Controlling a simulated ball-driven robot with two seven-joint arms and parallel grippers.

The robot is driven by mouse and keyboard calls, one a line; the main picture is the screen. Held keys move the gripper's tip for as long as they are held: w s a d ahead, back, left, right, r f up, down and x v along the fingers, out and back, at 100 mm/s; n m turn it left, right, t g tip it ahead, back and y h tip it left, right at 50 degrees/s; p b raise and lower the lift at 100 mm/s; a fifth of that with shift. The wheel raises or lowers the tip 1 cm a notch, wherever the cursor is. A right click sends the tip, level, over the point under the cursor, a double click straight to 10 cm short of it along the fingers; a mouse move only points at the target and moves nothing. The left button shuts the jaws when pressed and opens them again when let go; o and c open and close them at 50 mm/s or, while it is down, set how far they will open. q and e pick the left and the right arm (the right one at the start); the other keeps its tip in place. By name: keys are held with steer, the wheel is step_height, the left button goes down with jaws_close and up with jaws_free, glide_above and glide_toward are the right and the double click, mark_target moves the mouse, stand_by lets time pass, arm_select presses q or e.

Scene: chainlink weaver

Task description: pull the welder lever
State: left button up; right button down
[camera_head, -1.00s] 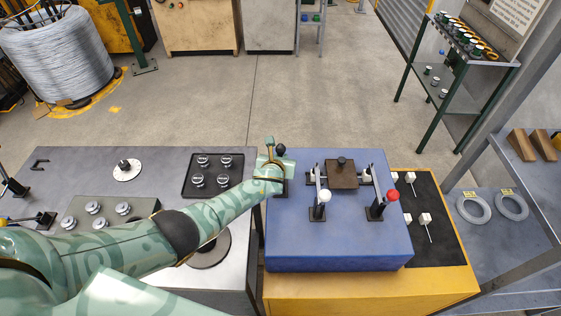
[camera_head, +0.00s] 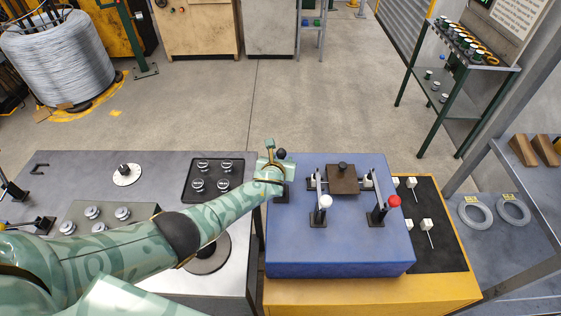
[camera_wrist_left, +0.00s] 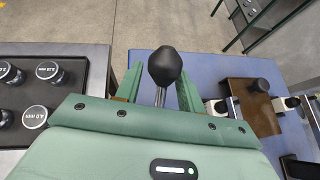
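A lever with a black knob (camera_head: 281,154) stands at the left edge of the blue machine (camera_head: 310,245). My left gripper (camera_head: 275,170) is at this lever. In the left wrist view the black knob (camera_wrist_left: 165,66) and its metal shaft stand between the two green fingers, with a visible gap on either side, so the gripper is open around the lever. Two more levers, one with a white knob (camera_head: 325,202) and one with a red knob (camera_head: 394,201), stand on the machine top. The frames do not label which is the welder lever. My right gripper is not in view.
A brown block with a black knob (camera_head: 343,181) sits at the back of the machine top. A grey bench (camera_head: 85,165) with a dark tray of several weights (camera_head: 211,178) is to the left. A black mat (camera_head: 437,235) with small white pieces lies to the right.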

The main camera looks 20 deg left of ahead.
arm_select(q)
steer(key=p+v, duration=0.7)
steer(key=v, duration=0.9)
steer(key=shift+s+d+r, duration=0.1)
